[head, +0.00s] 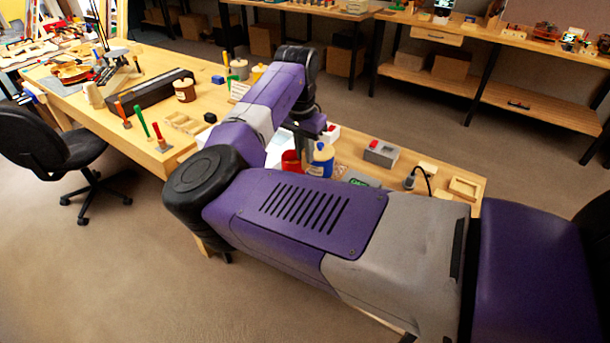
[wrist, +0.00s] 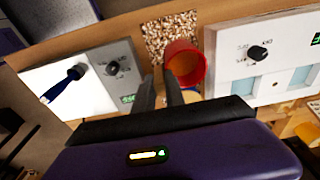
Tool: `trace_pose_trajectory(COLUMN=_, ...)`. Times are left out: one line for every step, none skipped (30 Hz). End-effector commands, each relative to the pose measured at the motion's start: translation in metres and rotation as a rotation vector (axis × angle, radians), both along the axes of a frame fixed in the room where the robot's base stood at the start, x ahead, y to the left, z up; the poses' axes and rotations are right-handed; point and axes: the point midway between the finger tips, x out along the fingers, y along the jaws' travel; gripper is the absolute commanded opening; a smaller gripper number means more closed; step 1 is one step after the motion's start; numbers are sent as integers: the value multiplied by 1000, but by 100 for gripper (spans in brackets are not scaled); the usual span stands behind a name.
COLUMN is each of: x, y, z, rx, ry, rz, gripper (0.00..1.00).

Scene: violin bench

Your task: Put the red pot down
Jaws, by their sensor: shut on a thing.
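A speckled patch (wrist: 156,35) lies beyond the pot. A white box with a knob (wrist: 260,53) stands at right, and a grey panel with a knob (wrist: 113,68) at left. A blue-capped bottle (head: 322,160) is beside the pot. The wooden bench (head: 345,150) is crowded here.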

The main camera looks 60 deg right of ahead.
Motion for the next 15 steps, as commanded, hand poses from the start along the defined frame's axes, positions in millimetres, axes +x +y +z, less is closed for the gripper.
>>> trace_pose_trajectory(x=0, y=1, z=-10, rx=2, ry=0, rz=2, gripper=0)
trace_pose_trajectory(x=1, y=1, z=-16, rx=2, ry=0, rz=3, gripper=0)
trace_pose_trajectory(x=0, y=1, z=-23, rx=1, ry=0, rz=2, gripper=0)
trace_pose_trajectory(x=0, y=1, z=-28, rx=1, ry=0, rz=2, gripper=0)
trace_pose_trajectory(x=0, y=1, z=-32, rx=0, ry=0, rz=3, gripper=0)
trace_pose_trajectory(x=0, y=0, z=-37, rx=1, ry=0, rz=3, gripper=0)
trace_pose_trajectory(x=0, y=0, z=-40, rx=1, ry=0, rz=3, gripper=0)
trace_pose_trajectory(x=1, y=0, z=-41, rx=0, ry=0, rz=3, gripper=0)
trace_pose_trajectory(x=1, y=0, z=-43, rx=-1, ry=0, rz=2, gripper=0)
trace_pose_trajectory(x=1, y=0, z=-45, rx=-1, ry=0, rz=2, gripper=0)
trace_pose_trajectory(x=0, y=0, z=-48, rx=-1, ry=0, rz=2, gripper=0)
trace_pose_trajectory(x=0, y=0, z=-52, rx=1, ry=0, rz=2, gripper=0)
trace_pose_trajectory(x=0, y=0, z=-56, rx=1, ry=0, rz=2, gripper=0)
trace_pose_trajectory(x=0, y=1, z=-61, rx=1, ry=0, rz=2, gripper=0)
trace_pose_trajectory(x=0, y=0, z=-67, rx=2, ry=0, rz=2, gripper=0)
